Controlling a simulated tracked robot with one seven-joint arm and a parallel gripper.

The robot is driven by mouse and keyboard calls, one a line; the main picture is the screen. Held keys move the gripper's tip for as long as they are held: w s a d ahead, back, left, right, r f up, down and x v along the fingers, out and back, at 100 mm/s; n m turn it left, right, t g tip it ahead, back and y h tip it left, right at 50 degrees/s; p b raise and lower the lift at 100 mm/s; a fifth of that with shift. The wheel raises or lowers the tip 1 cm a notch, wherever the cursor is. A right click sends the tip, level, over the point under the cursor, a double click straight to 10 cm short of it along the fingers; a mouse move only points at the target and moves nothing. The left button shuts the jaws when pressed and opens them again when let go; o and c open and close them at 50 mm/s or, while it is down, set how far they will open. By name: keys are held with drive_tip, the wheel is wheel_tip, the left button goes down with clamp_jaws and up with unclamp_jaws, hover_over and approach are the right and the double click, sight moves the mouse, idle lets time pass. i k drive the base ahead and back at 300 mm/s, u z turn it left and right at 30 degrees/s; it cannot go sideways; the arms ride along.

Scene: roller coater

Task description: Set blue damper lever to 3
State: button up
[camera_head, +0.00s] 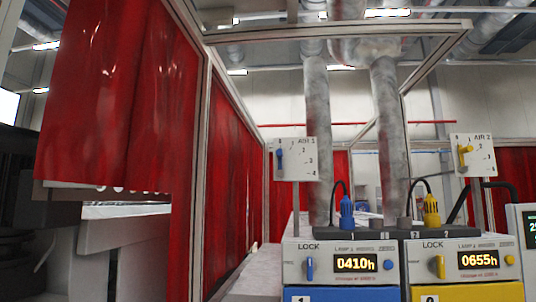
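The blue damper lever (279,159) is on a white square plate (297,168) marked "AIR", on a post right of the middle. The lever stands about upright at the plate's left side. Small digits run down the right part of the plate, with 4 near the bottom; the lever is apart from the 3 and 4 marks. The digit that it points at is too small to read surely. My gripper is not in view.
A similar plate with a yellow lever (465,155) stands at right. Below are two lamp units with displays, a blue lock knob (309,268) and a yellow lock knob (440,266). Blue (346,212) and yellow (431,210) cabled plugs stand above. Red curtains (120,90) fill the left.

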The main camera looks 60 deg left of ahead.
sight(279, 152)
drive_tip(key=z, duration=1.35)
drive_tip(key=i, duration=0.1)
drive_tip(key=u, duration=3.3)
drive_tip(key=i, duration=1)
drive_tip(key=z, duration=0.1)
